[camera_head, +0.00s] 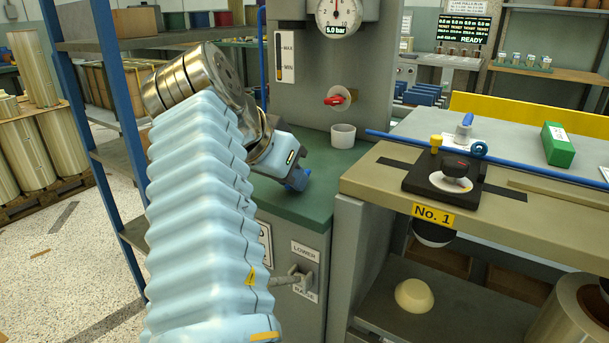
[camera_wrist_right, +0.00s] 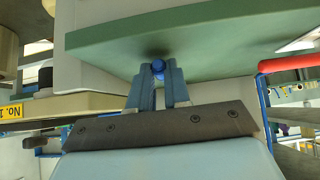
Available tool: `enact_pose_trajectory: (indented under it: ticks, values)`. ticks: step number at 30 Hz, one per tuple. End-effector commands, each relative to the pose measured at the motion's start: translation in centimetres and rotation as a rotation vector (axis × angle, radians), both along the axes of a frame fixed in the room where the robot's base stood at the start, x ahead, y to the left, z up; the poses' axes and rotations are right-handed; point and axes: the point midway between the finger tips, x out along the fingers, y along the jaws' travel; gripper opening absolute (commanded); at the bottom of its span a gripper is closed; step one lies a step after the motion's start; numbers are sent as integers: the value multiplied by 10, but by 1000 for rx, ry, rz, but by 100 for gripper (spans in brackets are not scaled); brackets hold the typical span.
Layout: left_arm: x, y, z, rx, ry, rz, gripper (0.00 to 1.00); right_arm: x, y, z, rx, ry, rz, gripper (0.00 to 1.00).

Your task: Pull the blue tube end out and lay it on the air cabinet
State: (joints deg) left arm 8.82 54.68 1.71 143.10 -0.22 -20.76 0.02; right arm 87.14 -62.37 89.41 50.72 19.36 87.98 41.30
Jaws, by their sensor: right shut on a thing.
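My right gripper (camera_head: 298,180) reaches in past its pale blue sleeve and is low over the green top of the air cabinet (camera_head: 308,204). In the right wrist view its blue fingers (camera_wrist_right: 158,80) are closed on the small round blue tube end (camera_wrist_right: 158,67), close to the green top. Contact with the top cannot be told. A long blue tube (camera_head: 415,140) lies across the bench by the No. 1 fixture (camera_head: 444,180); no link from it to the held piece shows. My left gripper is not in view.
A white cup (camera_head: 343,137) stands on the cabinet top below a red valve (camera_head: 336,99) and a pressure gauge (camera_head: 339,14). A blue shelf post (camera_head: 98,130) stands at the left. A green box (camera_head: 557,145) lies on the bench at the right.

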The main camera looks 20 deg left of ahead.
Motion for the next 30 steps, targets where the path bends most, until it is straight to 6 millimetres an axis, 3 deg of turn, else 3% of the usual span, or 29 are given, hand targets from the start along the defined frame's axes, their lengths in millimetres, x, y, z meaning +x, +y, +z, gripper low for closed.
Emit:
enact_pose_trajectory:
  ticks: [4,5,11,22,30]
  values:
    - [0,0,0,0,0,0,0,0,0,0,0,0,0,0]
    - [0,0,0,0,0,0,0,0,0,0,0,0,0,18]
    - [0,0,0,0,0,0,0,0,0,0,0,0,0,47]
    - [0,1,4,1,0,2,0,-4,1,7,0,0,0,47]
    - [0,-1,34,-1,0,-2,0,-43,14,56,-1,-2,3,47]
